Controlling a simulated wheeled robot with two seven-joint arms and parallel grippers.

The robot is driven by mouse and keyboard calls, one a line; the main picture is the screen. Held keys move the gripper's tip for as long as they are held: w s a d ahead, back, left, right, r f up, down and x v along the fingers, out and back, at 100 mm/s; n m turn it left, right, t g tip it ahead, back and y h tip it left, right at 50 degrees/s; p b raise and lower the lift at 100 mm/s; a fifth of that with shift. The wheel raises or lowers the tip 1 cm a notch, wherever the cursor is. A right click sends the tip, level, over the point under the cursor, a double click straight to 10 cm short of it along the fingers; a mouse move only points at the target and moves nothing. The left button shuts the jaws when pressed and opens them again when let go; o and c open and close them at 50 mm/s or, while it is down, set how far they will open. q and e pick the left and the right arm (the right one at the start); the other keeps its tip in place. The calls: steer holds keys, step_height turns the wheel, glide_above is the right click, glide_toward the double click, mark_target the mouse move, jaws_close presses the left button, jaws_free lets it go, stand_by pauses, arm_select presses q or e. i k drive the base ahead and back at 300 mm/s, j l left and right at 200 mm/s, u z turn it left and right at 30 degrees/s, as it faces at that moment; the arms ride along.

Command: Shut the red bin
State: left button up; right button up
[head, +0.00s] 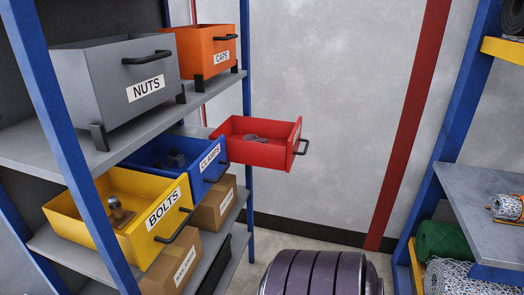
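The red bin (252,153) is in the middle of the head view, on the left shelving. It is pulled out like a drawer and juts past the blue shelf post, with its open top showing and some small grey parts (256,138) inside. Its dark handle (302,147) is on the front face, at the right. Neither my left nor my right gripper shows in the view.
The blue bin (177,161) and yellow BOLTS bin (125,213) stand nearer on the same side. The grey NUTS bin (110,85) and orange CAPS bin (207,50) are above. A dark ribbed cylinder (318,275) is at the bottom. Right shelving (485,220) holds rolls.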

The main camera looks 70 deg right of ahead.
mark_target(284, 136)
steer(key=z, duration=2.5)
